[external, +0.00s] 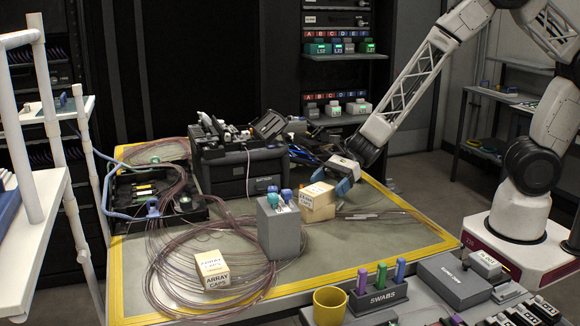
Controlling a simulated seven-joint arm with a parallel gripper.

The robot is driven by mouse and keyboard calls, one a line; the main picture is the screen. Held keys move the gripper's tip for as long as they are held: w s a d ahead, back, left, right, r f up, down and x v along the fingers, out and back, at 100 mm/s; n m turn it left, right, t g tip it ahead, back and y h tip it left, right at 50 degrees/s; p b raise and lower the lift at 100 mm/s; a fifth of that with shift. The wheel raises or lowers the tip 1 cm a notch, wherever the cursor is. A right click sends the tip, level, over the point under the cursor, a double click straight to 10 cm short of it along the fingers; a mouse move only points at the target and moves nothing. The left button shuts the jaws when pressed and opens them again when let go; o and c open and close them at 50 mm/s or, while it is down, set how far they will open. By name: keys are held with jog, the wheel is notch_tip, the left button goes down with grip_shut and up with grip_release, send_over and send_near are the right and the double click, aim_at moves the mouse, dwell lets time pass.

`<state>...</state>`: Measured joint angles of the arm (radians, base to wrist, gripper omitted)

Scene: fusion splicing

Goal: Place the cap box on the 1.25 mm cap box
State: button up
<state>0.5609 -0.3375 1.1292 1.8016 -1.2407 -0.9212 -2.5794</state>
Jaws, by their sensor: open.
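A cream cap box (318,203) stands on the mat right of the grey block. A line across its side suggests one box on another, but I cannot tell for sure, and its label is too small to read. A second cream box (212,270), labelled "ARRAY CAPS", sits at the front left among the fibre loops. My gripper (331,181) is open, with blue fingertips, just behind and to the right of the first box's top. I cannot tell whether it touches the box. No object shows between its fingers.
A grey block (279,230) with teal and blue tops stands close left of the first box. Loose fibre coils (175,265) spread across the left of the mat. The splicer (240,150) stands behind. A yellow cup (330,306) and swab holder (378,295) are in front. The mat's right side is mostly clear.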

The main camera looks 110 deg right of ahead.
jog(key=shift+v, duration=2.05)
jog(key=shift+w+r, duration=0.15)
jog(key=shift+r, duration=0.1)
jog(key=s+a+r+m+g+h, duration=0.2)
jog(key=a+r+m+h, duration=0.15)
jog(key=r+m, duration=0.65)
jog(key=s+a+r+m+g+h, duration=0.1)
jog(key=s+a+r+m+h, duration=0.15)
jog(key=r+m+h, duration=0.5)
jog(key=s+a+r+m+g+y, duration=0.3)
jog(key=s+a+m, duration=0.5)
jog(key=s+m, duration=0.3)
jog(key=s+a+r+m+g+y, duration=0.3)
jog(key=s+a+r+m+g, duration=0.1)
jog(key=s+a+m, duration=0.5)
jog(key=s+m, duration=0.2)
jog(key=m, duration=0.1)
jog(key=shift+s+r, duration=0.15)
jog(key=shift+s, duration=0.25)
